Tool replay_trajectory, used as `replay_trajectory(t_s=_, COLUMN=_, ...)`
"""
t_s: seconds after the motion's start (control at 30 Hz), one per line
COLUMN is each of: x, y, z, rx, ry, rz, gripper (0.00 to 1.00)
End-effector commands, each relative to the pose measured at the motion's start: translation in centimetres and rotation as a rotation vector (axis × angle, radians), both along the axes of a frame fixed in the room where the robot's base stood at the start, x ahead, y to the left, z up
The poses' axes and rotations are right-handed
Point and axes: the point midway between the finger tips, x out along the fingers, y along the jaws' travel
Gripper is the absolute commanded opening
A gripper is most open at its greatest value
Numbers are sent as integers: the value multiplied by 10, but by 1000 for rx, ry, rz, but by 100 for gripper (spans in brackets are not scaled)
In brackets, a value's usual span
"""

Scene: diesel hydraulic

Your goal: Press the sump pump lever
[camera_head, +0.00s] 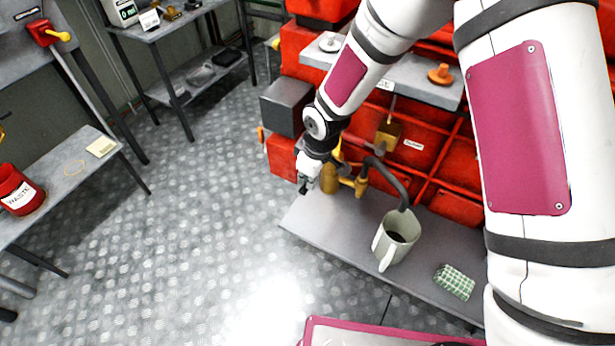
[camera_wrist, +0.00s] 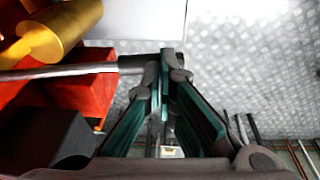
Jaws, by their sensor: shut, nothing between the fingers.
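A brass pump (camera_head: 329,178) with a dark curved spout (camera_head: 393,180) stands on the grey shelf against the red machine. In the wrist view a thin grey lever rod (camera_wrist: 60,70) runs in from the left, beside a brass body (camera_wrist: 60,30), and ends in a dark grip (camera_wrist: 134,64). My gripper (camera_head: 304,185) is at the pump's left side, above the shelf's left end. In the wrist view its fingertips (camera_wrist: 166,62) are together and empty, at the grip's end. I cannot tell whether they touch it. The lever is mostly hidden by my gripper in the head view.
A pale jug (camera_head: 386,250) stands under the spout, and a green checked cloth (camera_head: 454,282) lies to its right on the grey shelf (camera_head: 320,228). A dark grey box (camera_head: 283,106) is close behind my wrist. The floor (camera_head: 210,220) to the left is clear.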

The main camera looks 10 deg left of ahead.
Motion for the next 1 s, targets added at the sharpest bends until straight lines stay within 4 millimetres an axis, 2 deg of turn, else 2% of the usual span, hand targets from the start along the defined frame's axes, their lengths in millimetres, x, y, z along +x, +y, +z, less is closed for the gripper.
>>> replay_trajectory(t_s=0.1, x=2, y=0, z=-20, rx=-3, ry=4, rz=1, gripper=0)
replay_trajectory(t_s=0.4, x=5, y=-1, z=-47, rx=-1, ry=3, rz=1, gripper=0)
replay_trajectory(t_s=1.0, x=4, y=-3, z=-57, rx=-4, ry=9, rz=1, gripper=0)
